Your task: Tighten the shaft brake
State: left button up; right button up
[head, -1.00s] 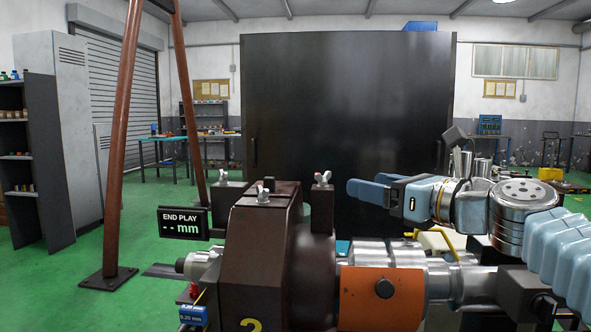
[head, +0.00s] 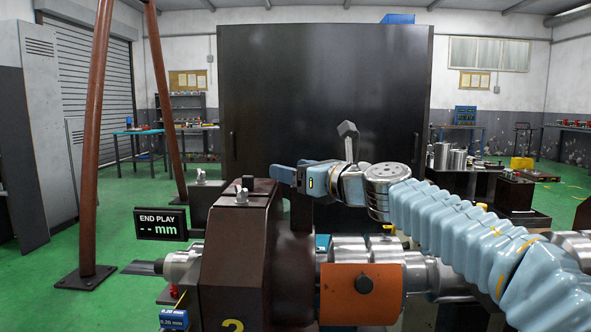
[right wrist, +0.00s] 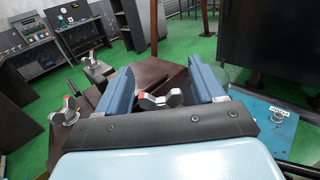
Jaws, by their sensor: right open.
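My right gripper (head: 285,174) is over the housing's right side and hides a third wing nut in the head view. In the right wrist view its two blue fingers (right wrist: 163,88) are spread, with that wing nut (right wrist: 160,100) between them, apparently untouched. My left gripper is out of view.
A display (head: 160,222) reads END PLAY, -- mm. A blue 0.20 mm tag (head: 173,320) hangs at the lower left. A tall dark cabinet (head: 325,90) stands behind, and a brown post (head: 98,140) rises at the left. Green floor (head: 120,225) is clear at the left.

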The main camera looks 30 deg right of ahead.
jog(key=c, duration=1)
jog(key=shift+r, duration=0.1)
